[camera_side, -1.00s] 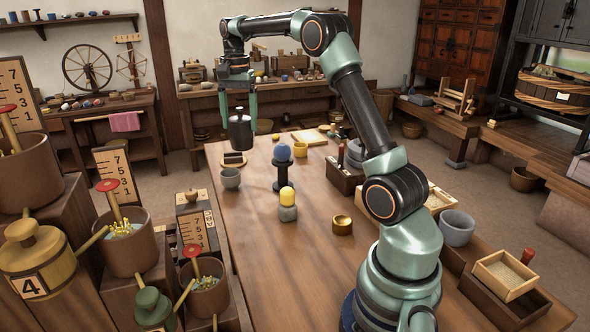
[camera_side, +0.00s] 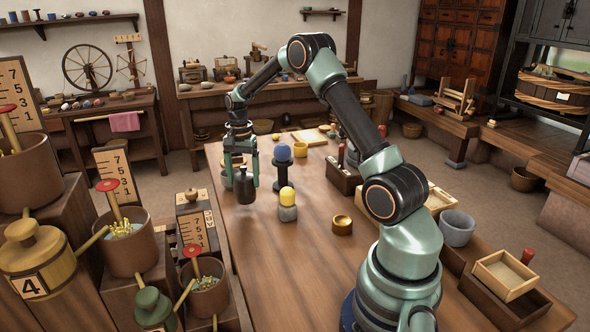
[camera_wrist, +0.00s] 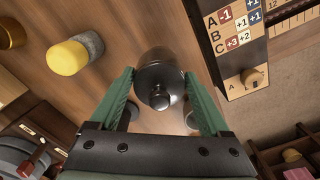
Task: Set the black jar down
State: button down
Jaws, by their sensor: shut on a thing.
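The black jar (camera_side: 245,186) has a dark body and a knobbed top. It hangs upright between the fingers of my gripper (camera_side: 240,172), near the left edge of the wooden table (camera_side: 290,265). Its base looks close to the tabletop, but I cannot tell whether it touches. In the wrist view the jar (camera_wrist: 159,78) sits between the two green fingers of my gripper (camera_wrist: 158,88), seen from above with its knob toward me. My gripper is shut on it.
A blue ball on a black stand (camera_side: 283,167) and a yellow-topped grey stone piece (camera_side: 287,204) stand just right of the jar. A brass cup (camera_side: 342,225) is farther right. A grey bowl behind is mostly hidden by my gripper. The table's front middle is clear.

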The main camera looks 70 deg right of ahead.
aim_at(244, 186)
jog(key=shift+f, duration=1.55)
jog(key=shift+f, duration=0.1)
